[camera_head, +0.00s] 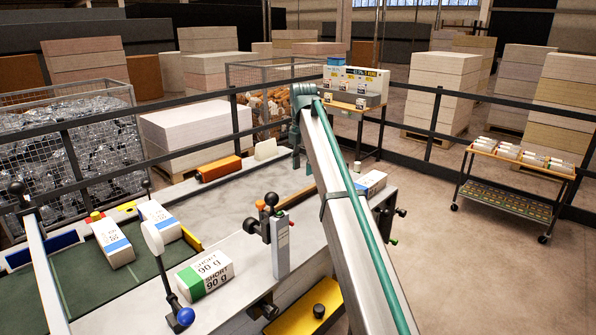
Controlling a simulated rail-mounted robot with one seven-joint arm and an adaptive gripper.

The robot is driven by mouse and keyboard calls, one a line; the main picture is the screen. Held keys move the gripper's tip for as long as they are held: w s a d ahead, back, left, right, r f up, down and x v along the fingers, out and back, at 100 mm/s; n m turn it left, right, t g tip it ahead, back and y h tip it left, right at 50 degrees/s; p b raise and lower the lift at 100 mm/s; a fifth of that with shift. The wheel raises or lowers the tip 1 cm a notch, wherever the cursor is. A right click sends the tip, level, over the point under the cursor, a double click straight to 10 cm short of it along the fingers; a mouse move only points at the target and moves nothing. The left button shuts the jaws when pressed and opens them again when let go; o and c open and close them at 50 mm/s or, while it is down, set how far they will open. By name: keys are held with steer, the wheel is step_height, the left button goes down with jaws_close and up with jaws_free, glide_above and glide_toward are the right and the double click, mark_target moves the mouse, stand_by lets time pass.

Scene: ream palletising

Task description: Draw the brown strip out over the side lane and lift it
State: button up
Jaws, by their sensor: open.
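My arm runs from the lower right up to a joint near the top middle, with a teal part hanging below it. My gripper is not visible; the arm may hide it. An orange-brown bar (219,168) lies along the far edge of the grey worktop (215,215). White reams with blue bands lie at the left, one (113,243) on the green belt (85,290) and another (160,222) beside it. A green-banded ream (204,275) lies on the near ledge. Another ream (371,184) sits right of my arm.
A post with black knobs (281,245) and a stand with a white disc (152,238) rise from the near ledge. Dark railings (436,122) cross behind. A cart (518,170) with small packs stands at the right. Open floor (470,270) lies at the lower right.

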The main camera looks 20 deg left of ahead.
mark_target(300, 193)
steer(key=f+p, duration=0.1)
steer(key=f, duration=0.2)
steer(key=f+p, duration=0.1)
steer(key=f, duration=0.3)
steer(key=a+f+p, duration=0.1)
steer(key=f, duration=0.2)
steer(key=shift+f, duration=0.2)
jaws_close()
steer(key=shift+r+p, duration=0.2)
steer(key=shift+p, duration=0.15)
steer(key=shift+s+d, duration=0.1)
stand_by(0.5)
steer(key=shift+s+d+p, duration=0.2)
steer(key=shift+s+d, duration=0.2)
steer(key=shift+d, duration=0.55)
steer(key=shift+s+d+p, duration=0.25)
steer(key=shift+s+d, duration=0.1)
steer(key=shift+d, duration=0.65)
steer(key=shift+s+d+p, duration=0.2)
steer(key=shift+s+d, duration=0.2)
steer(key=shift+d, duration=0.55)
steer(key=shift+r, duration=0.1)
